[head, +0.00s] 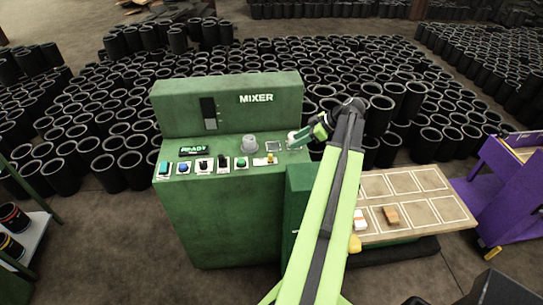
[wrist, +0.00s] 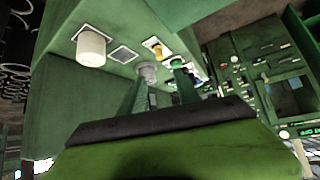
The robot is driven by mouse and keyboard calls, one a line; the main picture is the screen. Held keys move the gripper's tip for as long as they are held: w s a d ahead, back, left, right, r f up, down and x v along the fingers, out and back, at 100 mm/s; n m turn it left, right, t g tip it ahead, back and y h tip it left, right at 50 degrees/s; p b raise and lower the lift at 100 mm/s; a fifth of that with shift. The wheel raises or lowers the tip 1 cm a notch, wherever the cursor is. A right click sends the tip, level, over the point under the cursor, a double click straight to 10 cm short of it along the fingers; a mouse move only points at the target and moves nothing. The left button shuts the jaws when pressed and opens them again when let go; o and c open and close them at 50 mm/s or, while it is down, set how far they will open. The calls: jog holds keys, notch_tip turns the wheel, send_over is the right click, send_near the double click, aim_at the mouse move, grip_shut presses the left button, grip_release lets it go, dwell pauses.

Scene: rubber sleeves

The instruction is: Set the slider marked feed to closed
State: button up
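The green mixer (head: 229,210) has a sloped control panel and an upright back panel. A dark vertical slot with a pale lower part (head: 210,124) on the back panel looks like a slider or gauge. No label reading feed is legible, so I cannot tell which control is the slider. My gripper (head: 302,136) is over the panel's right end, close to a white knob (head: 291,136). In the wrist view my gripper (wrist: 161,88) has its two green fingers apart with nothing seen between them. The white knob (wrist: 91,46) stands left of the fingers; contact is not visible.
A grey knob (head: 249,143), a yellow switch (head: 270,159) and a row of buttons with a black switch (head: 203,165) occupy the panel. A marked tray table (head: 413,182) is at right, with a purple stand (head: 512,185) beyond. Black rubber sleeves (head: 130,100) crowd the floor behind.

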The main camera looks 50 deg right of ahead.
aim_at(271, 155)
jog(key=b+x, duration=0.9)
jog(key=x, duration=0.5)
jog(key=shift+f, duration=0.3)
jog(key=shift+w+a+f+b, duration=0.25)
jog(key=shift+w+a+b, duration=0.05)
jog(key=shift+w+b, duration=0.15)
grip_shut()
